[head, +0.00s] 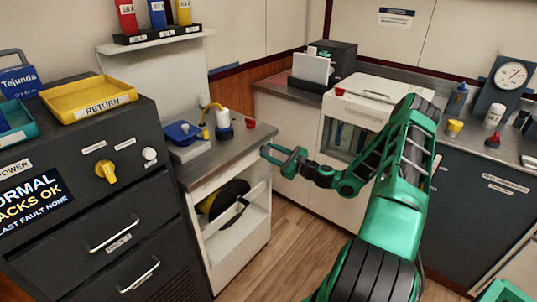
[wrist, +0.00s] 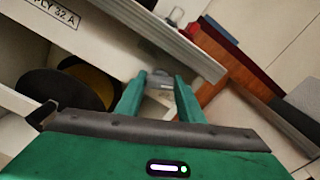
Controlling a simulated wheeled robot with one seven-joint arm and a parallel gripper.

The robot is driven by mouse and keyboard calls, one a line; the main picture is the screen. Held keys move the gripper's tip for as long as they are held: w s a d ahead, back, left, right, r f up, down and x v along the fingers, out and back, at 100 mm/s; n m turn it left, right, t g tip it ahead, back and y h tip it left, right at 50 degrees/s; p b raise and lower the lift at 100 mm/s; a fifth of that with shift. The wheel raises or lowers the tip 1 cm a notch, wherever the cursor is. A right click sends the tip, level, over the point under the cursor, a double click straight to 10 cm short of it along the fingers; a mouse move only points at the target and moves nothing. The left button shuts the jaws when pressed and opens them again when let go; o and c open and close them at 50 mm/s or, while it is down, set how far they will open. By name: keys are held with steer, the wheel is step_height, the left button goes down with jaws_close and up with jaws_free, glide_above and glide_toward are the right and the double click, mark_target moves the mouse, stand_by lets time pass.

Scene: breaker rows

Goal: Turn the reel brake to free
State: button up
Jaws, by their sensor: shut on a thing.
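The cable reel (head: 226,200), black and yellow, sits in the open bay of the white cabinet (head: 240,258); it also shows in the wrist view (wrist: 62,90). My gripper (head: 270,153) is at the right front corner of this cabinet, just below its grey top. In the wrist view its two green fingers (wrist: 161,84) close around a small grey part (wrist: 160,76), which I take to be the reel brake. The fingers hide most of it, so its setting cannot be read.
A dark panel with a yellow knob (head: 105,171) is at left. Wooden floor (head: 285,235) lies clear before the cabinet.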

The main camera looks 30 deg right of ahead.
steer(key=n, duration=0.6)
steer(key=shift+a+f, duration=0.1)
steer(key=shift+f, duration=0.05)
steer(key=n, duration=0.6)
steer(key=shift+s+f+n, duration=0.1)
steer(key=shift+f+n, duration=0.1)
steer(key=shift+n, duration=0.2)
steer(key=o, duration=1.1)
steer(key=shift+c, duration=0.2)
steer(key=shift+r, duration=0.1)
steer(key=shift+s, duration=0.1)
